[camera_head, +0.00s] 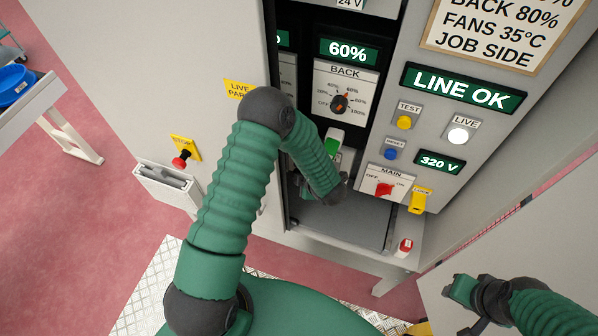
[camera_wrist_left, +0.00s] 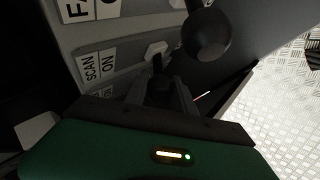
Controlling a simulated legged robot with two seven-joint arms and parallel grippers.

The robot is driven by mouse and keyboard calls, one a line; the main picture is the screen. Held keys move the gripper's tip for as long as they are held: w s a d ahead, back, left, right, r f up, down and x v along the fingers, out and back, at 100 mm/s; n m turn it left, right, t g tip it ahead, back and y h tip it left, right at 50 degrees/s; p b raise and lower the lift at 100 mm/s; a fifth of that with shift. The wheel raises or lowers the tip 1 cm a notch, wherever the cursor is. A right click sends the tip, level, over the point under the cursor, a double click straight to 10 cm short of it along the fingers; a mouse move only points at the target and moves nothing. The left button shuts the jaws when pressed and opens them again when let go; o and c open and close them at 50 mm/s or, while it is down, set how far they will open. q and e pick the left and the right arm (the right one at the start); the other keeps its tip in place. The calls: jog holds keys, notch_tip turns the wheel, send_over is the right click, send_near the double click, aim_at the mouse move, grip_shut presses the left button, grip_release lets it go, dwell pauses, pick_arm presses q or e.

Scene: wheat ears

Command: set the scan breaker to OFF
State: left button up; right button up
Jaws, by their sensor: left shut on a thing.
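The scan label (camera_wrist_left: 92,66), reading SCAN and ON, shows in the left wrist view on a grey panel inside the cabinet. To its right a small lever with a pale tip (camera_wrist_left: 155,49) stands up from between the fingers of my left gripper (camera_wrist_left: 163,92). The gripper is shut on this lever, which appears to be the scan breaker handle. In the head view my left arm reaches into the open bay, and its forearm hides the fingers and the breaker. My right gripper (camera_head: 464,291) hangs at the lower right, away from the cabinet; its jaw gap is unclear.
A dark round knob (camera_wrist_left: 207,36) sits close beyond the lever. The right-hand panel carries a red MAIN switch (camera_head: 384,189), a yellow lock (camera_head: 420,200) and a LINE OK display (camera_head: 463,89). A BACK dial (camera_head: 340,103) is above my forearm. A red emergency button (camera_head: 181,160) is at left.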

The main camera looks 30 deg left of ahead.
pick_arm(q)
grip_shut()
dwell(0.8)
pick_arm(e)
jog(key=shift+f, duration=0.15)
